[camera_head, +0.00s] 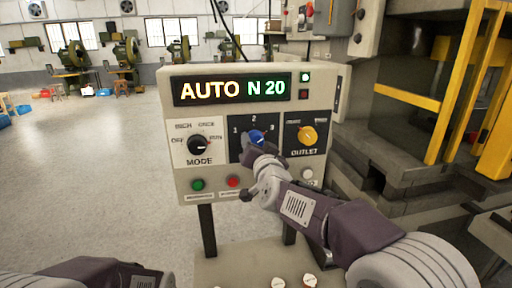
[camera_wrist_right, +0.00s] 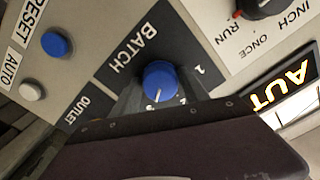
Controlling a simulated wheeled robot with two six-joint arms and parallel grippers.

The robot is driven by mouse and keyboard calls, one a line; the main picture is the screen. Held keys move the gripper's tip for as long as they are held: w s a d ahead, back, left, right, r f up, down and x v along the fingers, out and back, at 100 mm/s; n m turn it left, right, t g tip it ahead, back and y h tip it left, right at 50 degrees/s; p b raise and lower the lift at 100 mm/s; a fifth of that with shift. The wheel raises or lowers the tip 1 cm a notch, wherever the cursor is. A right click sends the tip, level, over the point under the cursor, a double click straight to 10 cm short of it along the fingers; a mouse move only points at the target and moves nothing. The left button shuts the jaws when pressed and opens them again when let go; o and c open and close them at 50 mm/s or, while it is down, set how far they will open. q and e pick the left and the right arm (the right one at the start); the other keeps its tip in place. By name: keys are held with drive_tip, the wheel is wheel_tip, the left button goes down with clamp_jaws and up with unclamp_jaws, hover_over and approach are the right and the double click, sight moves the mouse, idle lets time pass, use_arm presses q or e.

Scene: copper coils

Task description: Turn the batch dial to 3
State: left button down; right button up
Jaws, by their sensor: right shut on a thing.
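The batch dial (camera_head: 257,136) is a blue knob on a dark plate in the middle of the control panel, with 1 to its left and 2 above it. My right gripper (camera_head: 258,144) is at the dial from below and shut on it, covering its lower part. In the right wrist view the blue knob (camera_wrist_right: 160,78) shows a white pointer line directed downward, toward the side of the numbers away from the BATCH label. The 1 is readable there; the other marks are partly hidden by the gripper. My left gripper is out of view.
The display (camera_head: 240,89) reads AUTO N 20. The black mode dial (camera_head: 199,144) is left of the batch plate, and the yellow outlet dial (camera_head: 307,135) is close on the right. Green (camera_head: 197,184) and red (camera_head: 233,182) buttons are below. A machine with yellow bars (camera_head: 455,90) stands right.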

drive_tip(key=shift+f, duration=0.2)
idle(0.3)
drive_tip(key=o, duration=1.3)
drive_tip(key=shift+c, duration=0.2)
drive_tip(key=shift+o, duration=0.4)
drive_tip(key=shift+r, duration=0.1)
drive_tip(key=s+d, duration=0.1)
drive_tip(key=s, duration=0.8)
drive_tip(key=shift+d+b, duration=0.35)
drive_tip(key=shift+b, duration=0.1)
